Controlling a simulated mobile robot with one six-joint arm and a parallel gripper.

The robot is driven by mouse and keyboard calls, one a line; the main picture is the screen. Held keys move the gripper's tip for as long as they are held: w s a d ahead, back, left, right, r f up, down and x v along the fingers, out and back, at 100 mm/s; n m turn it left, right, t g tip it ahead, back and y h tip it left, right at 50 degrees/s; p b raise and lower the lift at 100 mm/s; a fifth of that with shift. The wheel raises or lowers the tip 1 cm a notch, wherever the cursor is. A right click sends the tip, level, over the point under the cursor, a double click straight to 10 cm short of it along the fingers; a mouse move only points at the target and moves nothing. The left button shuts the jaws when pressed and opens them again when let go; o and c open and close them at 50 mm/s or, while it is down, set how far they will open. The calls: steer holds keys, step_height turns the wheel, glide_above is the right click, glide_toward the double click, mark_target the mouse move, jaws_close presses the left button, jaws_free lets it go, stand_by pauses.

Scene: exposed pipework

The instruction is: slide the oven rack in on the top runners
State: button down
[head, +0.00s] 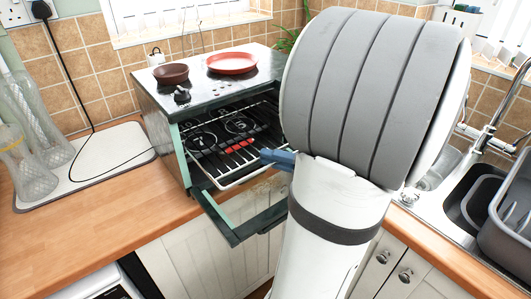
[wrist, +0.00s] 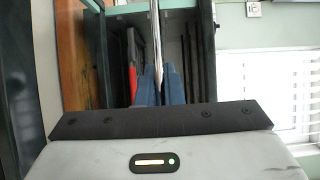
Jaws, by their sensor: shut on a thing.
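The small oven (head: 165,122) stands on the counter with its front open. Its door (head: 240,218) is folded down. The oven rack (head: 238,180), a pale wire frame, is largely inside the opening, its front edge showing over the door. My gripper (head: 277,158) has blue fingers shut on the rack's front bar at the right side. The wrist view shows the blue fingers (wrist: 158,88) closed around the thin bright rack bar (wrist: 156,35). The runners are not clear, so I cannot tell which pair the rack is on. My arm hides the oven's right part.
A brown bowl (head: 171,74) and a red plate (head: 232,63) sit on the oven top. Glass bottles (head: 28,140) stand on a white tray (head: 105,160) at left. The sink (head: 460,200) is at right. Dark round shapes and a red item show inside the oven.

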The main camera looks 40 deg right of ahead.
steer(key=s+b, duration=0.1)
steer(key=s, duration=0.8)
steer(key=shift+s+d+r, duration=0.15)
steer(key=shift+s, duration=0.15)
stand_by(0.4)
stand_by(0.6)
